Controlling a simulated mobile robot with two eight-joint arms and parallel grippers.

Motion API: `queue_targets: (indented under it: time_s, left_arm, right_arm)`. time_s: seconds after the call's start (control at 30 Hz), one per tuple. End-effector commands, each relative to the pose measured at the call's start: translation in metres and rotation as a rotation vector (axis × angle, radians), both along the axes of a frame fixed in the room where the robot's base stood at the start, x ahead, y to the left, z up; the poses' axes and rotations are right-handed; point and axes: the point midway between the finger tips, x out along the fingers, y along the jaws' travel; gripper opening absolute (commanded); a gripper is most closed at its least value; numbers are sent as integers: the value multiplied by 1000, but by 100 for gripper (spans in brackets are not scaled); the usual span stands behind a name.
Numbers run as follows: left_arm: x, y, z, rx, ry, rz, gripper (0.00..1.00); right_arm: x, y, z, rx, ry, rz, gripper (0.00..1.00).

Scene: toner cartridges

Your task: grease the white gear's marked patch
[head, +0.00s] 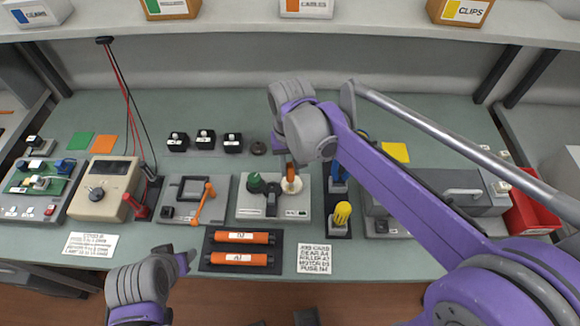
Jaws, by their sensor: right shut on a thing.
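The white gear (292,185) sits on a light grey fixture plate (245,208) near the middle of the bench, to the right of a green gear (256,183). My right gripper (287,160) is over the white gear, shut on a slim orange-brown tool (290,172) that points down. The tool's lower end is at the white gear; I cannot tell whether it touches. The marked patch cannot be made out. My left gripper (187,262) is low at the front edge, left of the orange rollers, and its jaws cannot be read.
Two orange rollers (241,237) lie on a dark tray in front of the fixture. A yellow-topped tool (342,213) stands right of it. A meter (106,187) and an orange-handled fixture (203,202) stand left. My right arm covers the grey machine (480,192) partly.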

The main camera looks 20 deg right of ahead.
Motion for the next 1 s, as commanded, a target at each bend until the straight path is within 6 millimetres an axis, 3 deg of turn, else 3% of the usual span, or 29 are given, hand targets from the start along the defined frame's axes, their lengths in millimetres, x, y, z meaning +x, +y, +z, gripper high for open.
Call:
queue_targets:
  time_s: [1.0]
  left_arm:
    - [0,0,1,0,0,0,50]
  right_arm:
    - [-6,3,0,0,0,1,0]
